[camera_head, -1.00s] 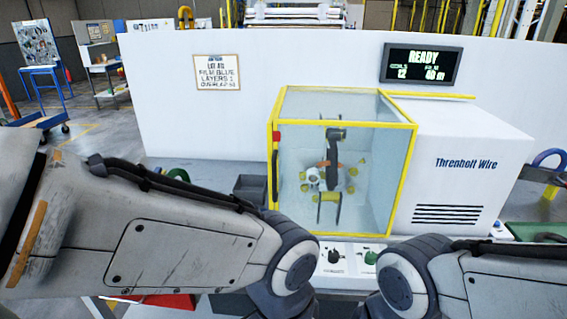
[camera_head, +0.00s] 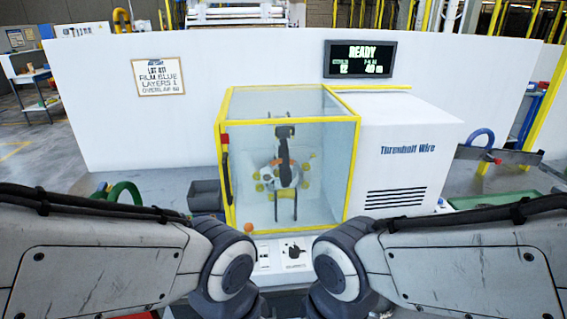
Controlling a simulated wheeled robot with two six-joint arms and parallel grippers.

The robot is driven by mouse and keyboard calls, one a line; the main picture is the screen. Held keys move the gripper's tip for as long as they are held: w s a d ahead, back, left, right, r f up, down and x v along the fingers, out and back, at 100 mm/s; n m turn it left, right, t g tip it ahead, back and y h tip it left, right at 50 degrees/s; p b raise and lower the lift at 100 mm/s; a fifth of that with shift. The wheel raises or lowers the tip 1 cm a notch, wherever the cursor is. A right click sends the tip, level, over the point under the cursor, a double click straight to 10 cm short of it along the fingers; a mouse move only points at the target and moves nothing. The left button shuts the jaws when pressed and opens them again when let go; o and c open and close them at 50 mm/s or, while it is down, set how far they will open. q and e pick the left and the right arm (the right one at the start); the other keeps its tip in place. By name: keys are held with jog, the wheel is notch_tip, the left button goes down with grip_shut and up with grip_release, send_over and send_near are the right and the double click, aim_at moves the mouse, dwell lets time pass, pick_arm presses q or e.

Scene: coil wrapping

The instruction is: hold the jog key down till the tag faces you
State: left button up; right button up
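The wrapping machine's yellow-framed clear guard box (camera_head: 352,175) stands ahead of me and looks closed. Inside is a dark upright part (camera_head: 284,155) with orange and white pieces and a loose ring of small yellow rollers (camera_head: 257,187). I cannot pick out the tag or which way it faces. A control panel (camera_head: 270,262) below the box carries a black knob (camera_head: 294,252) and small marks. I cannot tell which control is the jog key, and my arms hide part of the panel. Both my arms reach in low from the sides; their grippers are out of sight.
A screen (camera_head: 359,59) reads READY. A notice (camera_head: 159,77) on the white wall gives lot, blue film, layers and overlap. The white Threnholt Wire housing (camera_head: 410,125) adjoins the box. A grey bin (camera_head: 205,196) and a green coil (camera_head: 124,190) stand left. An orange ball-like thing (camera_head: 249,228) sits at the box's lower front.

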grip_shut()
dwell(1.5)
